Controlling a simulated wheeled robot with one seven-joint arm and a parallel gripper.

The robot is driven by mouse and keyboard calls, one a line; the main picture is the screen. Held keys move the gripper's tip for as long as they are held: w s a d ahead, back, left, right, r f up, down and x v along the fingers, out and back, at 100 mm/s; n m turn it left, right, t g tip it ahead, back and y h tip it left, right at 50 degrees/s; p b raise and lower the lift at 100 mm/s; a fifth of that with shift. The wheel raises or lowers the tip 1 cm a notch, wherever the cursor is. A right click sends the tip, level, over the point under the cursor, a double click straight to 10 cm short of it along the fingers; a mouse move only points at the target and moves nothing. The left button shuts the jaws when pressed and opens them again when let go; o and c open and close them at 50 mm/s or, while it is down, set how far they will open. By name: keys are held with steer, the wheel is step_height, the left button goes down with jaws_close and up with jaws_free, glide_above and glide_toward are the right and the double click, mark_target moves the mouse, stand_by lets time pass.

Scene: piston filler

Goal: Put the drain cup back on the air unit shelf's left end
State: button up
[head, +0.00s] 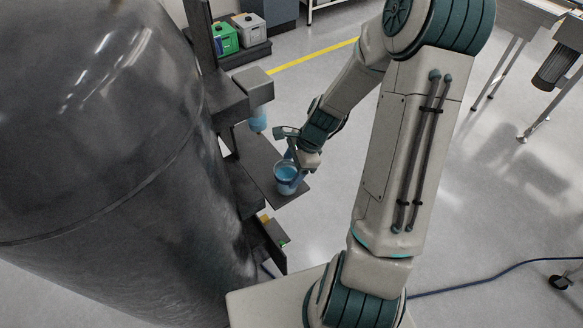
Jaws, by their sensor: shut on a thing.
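The drain cup (286,180), a small clear cup with a blue tint, is at the near end of the dark air unit shelf (262,163). My gripper (291,164) is shut on the cup from the upper right, and the cup looks upright. I cannot tell whether its base touches the shelf or is slightly above it. The air unit (254,86), a grey block with a blue bowl (258,120) under it, hangs over the far part of the shelf. My gripper partly hides the cup's far side.
A large dark tank (100,130) fills the left side, close to the shelf. A small dark box with a yellow part (268,228) sits below the shelf. Green and grey containers (226,38) stand at the back. The floor to the right is mostly open, with a blue cable (480,277).

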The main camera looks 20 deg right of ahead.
steer(key=shift+f, duration=0.2)
steer(key=o, duration=1.1)
steer(key=shift+r, duration=0.1)
steer(key=shift+r, duration=0.1)
steer(key=w+v, duration=0.1)
steer(key=v, duration=1)
steer(key=s+a+r+n+t+h, duration=0.1)
steer(key=s+r+n, duration=0.3)
steer(key=s+n, duration=0.1)
steer(key=s+a+r+n+h, duration=0.2)
steer(key=s+r+n, duration=0.2)
steer(key=n, duration=0.3)
steer(key=s+a+r+n+t+h, duration=0.1)
steer(key=s+a+r+n, duration=0.1)
steer(key=s+r+n, duration=0.2)
steer(key=shift+s+n+t+h, duration=0.3)
steer(key=shift+s+n, duration=0.9)
steer(key=shift+s, duration=0.05)
